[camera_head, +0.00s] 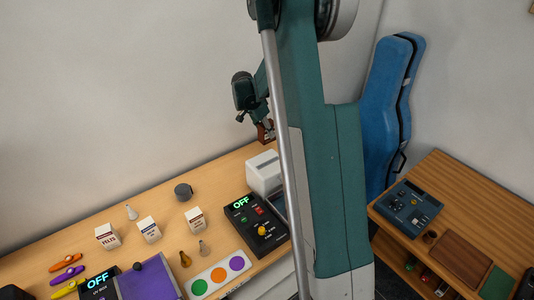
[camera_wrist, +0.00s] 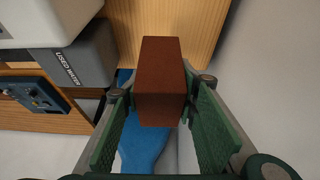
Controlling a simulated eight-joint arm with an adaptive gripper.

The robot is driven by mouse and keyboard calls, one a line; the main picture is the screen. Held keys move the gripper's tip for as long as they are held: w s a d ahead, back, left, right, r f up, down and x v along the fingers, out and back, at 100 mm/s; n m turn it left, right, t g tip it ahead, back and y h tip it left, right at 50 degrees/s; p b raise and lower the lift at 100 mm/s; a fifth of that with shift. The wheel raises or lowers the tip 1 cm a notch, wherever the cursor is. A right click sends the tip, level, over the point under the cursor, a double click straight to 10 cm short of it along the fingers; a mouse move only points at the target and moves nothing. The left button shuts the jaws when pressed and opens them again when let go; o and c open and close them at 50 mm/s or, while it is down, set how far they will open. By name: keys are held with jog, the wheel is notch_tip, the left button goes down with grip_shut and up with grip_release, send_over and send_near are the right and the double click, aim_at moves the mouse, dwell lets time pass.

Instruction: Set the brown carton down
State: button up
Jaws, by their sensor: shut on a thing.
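The brown carton (camera_wrist: 162,82) is a plain reddish-brown block between the two green fingers of my gripper (camera_wrist: 161,98) in the wrist view. The fingers press on its two sides. In the head view the carton (camera_head: 265,132) is small and partly hidden, at the far right end of the long wooden table (camera_head: 150,185), near the wall. My gripper (camera_head: 258,112) is just above it there, partly covered by my own arm. I cannot tell whether the carton's underside touches the tabletop.
A white device (camera_head: 263,174) stands close to the carton, with a black OFF box (camera_head: 256,222) in front. A blue instrument case (camera_head: 385,110) leans right, beyond my arm. A grey USED WATER container (camera_wrist: 80,62) shows in the wrist view.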

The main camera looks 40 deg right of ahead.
aim_at(260, 134)
jog(key=shift+f, duration=2.95)
jog(key=shift+f, duration=1.85)
jog(key=shift+f, duration=0.15)
jog(key=o, duration=0.9)
jog(key=shift+v, duration=6.15)
